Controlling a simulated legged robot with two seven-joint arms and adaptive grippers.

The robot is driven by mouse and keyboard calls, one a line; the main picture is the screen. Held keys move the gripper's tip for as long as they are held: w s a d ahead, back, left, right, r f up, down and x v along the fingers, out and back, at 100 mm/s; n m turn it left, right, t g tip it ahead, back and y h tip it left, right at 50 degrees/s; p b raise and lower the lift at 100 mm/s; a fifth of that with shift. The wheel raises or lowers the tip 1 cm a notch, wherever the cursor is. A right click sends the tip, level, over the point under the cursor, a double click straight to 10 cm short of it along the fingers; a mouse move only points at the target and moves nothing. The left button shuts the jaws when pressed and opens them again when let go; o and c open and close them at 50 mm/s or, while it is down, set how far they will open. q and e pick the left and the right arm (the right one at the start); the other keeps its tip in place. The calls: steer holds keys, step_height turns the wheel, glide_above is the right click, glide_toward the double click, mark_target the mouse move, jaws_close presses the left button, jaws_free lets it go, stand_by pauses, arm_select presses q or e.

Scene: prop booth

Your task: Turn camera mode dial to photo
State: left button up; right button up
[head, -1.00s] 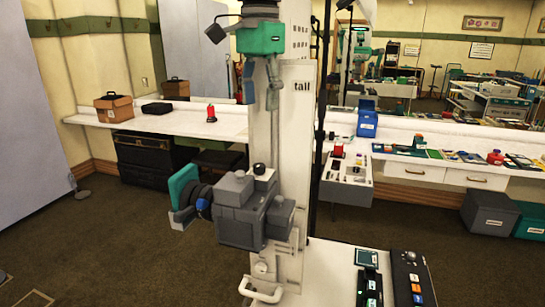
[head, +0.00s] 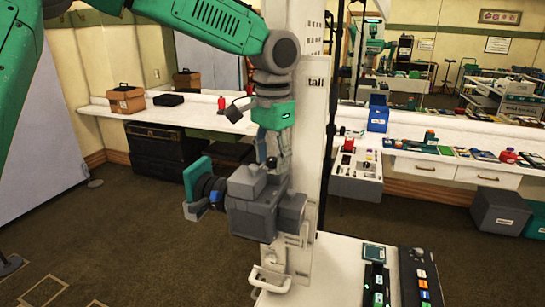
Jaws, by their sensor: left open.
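The camera (head: 252,217) is a bulky grey body with a dark lens and a teal-green lens hood (head: 196,177) facing left. It is mounted on the white post marked "tall". A small dark knob, which looks like the mode dial (head: 271,162), stands on top of the camera. My left gripper (head: 272,157) points down from above with its grey fingers open, one on each side of the dial's top. Whether the fingers touch the dial I cannot tell. The dial's markings are too small to read. My right gripper is not in view.
The tall white post (head: 306,120) stands directly behind the camera, with a thin black pole beside it. A white stand with control panels (head: 422,280) is at lower right. A long counter (head: 225,120) with boxes runs behind.

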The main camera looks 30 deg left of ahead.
arm_select(q)
jaws_close()
steer(key=shift+m, duration=0.4)
steer(key=shift+w+r+m, duration=0.1)
steer(key=shift+r+m, duration=0.05)
steer(key=shift+m, duration=2.35)
jaws_free()
steer(key=shift+a, duration=0.1)
